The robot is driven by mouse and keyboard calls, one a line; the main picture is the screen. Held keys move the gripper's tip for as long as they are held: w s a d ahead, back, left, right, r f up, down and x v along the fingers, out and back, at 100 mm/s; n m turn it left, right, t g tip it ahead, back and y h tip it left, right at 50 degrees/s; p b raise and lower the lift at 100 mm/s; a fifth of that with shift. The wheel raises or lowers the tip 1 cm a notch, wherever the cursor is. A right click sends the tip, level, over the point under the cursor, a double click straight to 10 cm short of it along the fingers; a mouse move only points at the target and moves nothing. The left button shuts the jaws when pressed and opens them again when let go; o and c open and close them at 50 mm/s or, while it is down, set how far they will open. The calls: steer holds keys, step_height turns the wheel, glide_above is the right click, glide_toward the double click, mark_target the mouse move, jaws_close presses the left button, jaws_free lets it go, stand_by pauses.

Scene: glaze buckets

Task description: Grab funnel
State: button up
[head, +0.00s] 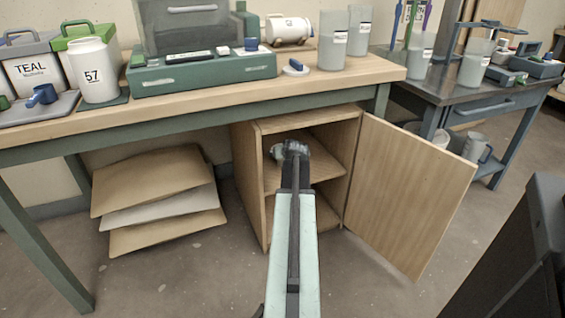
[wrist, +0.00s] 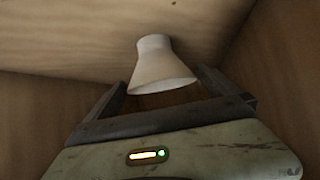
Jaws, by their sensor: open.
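The funnel (wrist: 162,66) is a pale, cream-white cone in the wrist view, with its narrow end away from me and its wide rim toward me. My gripper (wrist: 162,88) is open, with one dark finger on each side of the funnel's wide end. I cannot tell whether either finger touches it. In the head view my gripper (head: 290,150) reaches into the open cabinet (head: 245,175) at its upper compartment. The funnel cannot be made out clearly there behind my arm.
The cabinet door (head: 405,195) stands open to the right. The cabinet's side walls and shelf (head: 325,168) are close around my gripper. The workbench (head: 330,82) runs above, carrying buckets and jars. Stacked boards (head: 150,185) lean at the left. Bare floor lies in front.

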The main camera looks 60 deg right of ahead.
steer(key=b+x, duration=0.3)
steer(key=x, duration=0.2)
steer(key=c, duration=1.1)
steer(key=shift+r, duration=0.1)
